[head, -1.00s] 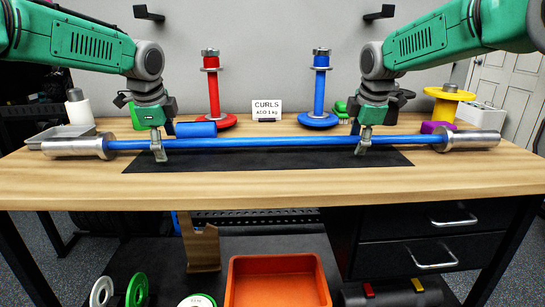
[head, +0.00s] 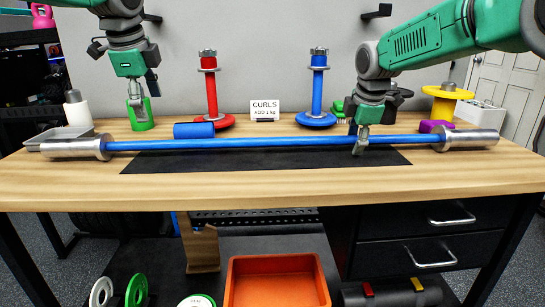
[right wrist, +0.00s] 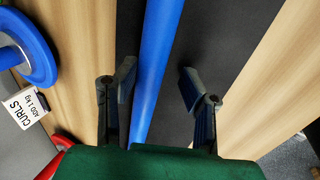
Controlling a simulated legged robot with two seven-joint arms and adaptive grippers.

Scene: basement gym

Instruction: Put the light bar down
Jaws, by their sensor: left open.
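The light bar, blue with silver ends (head: 230,144), lies level across the black mat (head: 270,161) on the wooden bench. It also shows in the right wrist view (right wrist: 157,70), running over the mat. My left gripper (head: 137,104) is open and empty, above and behind the bar's left part, clear of it. My right gripper (head: 361,146) is at the bar's right part. In the right wrist view its fingers (right wrist: 158,92) stand apart on either side of the bar, with a clear gap on the right side.
A blue roller (head: 194,130) lies behind the bar. Red (head: 212,90) and blue (head: 318,90) weight posts flank a CURLS sign (head: 264,109). A grey tray (head: 58,139) and purple block (head: 435,126) are near the bar's ends.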

